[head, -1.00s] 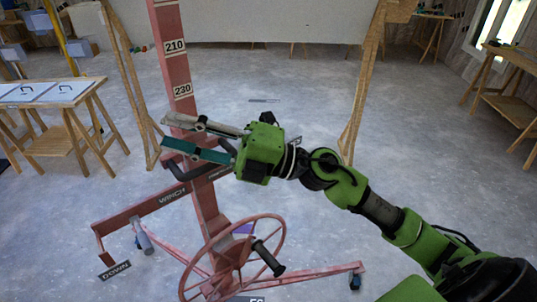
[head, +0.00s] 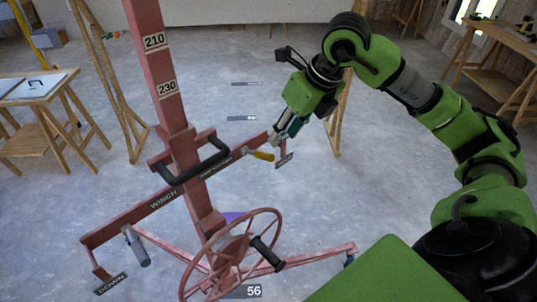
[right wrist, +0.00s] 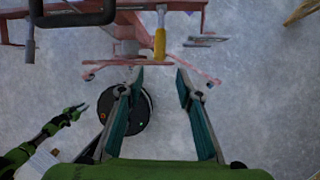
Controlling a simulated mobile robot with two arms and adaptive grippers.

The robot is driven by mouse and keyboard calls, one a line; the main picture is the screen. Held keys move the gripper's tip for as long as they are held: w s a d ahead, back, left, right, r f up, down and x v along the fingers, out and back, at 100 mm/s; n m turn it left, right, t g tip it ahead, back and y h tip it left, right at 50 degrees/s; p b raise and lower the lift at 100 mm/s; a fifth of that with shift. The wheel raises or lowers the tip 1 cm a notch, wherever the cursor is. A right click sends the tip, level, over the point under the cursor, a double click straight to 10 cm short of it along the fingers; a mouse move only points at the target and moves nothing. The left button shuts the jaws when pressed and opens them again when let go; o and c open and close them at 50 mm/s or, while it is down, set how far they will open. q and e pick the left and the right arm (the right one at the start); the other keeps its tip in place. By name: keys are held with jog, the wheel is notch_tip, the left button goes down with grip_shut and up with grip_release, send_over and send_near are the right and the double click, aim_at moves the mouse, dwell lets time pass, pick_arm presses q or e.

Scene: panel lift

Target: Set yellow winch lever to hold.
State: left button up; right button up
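The yellow winch lever (head: 262,155) sticks out near the right end of the red crossbar marked WINCH (head: 163,199). My right gripper (head: 277,138) is just above and to the right of it, pointing down. In the right wrist view the lever (right wrist: 160,44) hangs beyond the fingertips, in line with the gap between them. My right gripper (right wrist: 161,78) is open and empty, apart from the lever. A small dark label plate (head: 284,160) beside the lever is too small to read. My left gripper (right wrist: 73,112) shows small at the left of the right wrist view; its fingers are unclear.
A grey lever (head: 137,246) stands at the crossbar's left end by a DOWN plate (head: 111,284). A black handle (head: 200,166) is left of the yellow lever. A red handwheel (head: 232,255) is below. The red mast (head: 160,70) rises behind. Open floor lies to the right.

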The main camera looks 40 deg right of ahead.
aim_at(269, 157)
jog(key=p+x, duration=0.3)
jog(key=x, duration=0.7)
jog(key=shift+a, duration=0.1)
jog(key=shift+x, duration=0.85)
grip_shut()
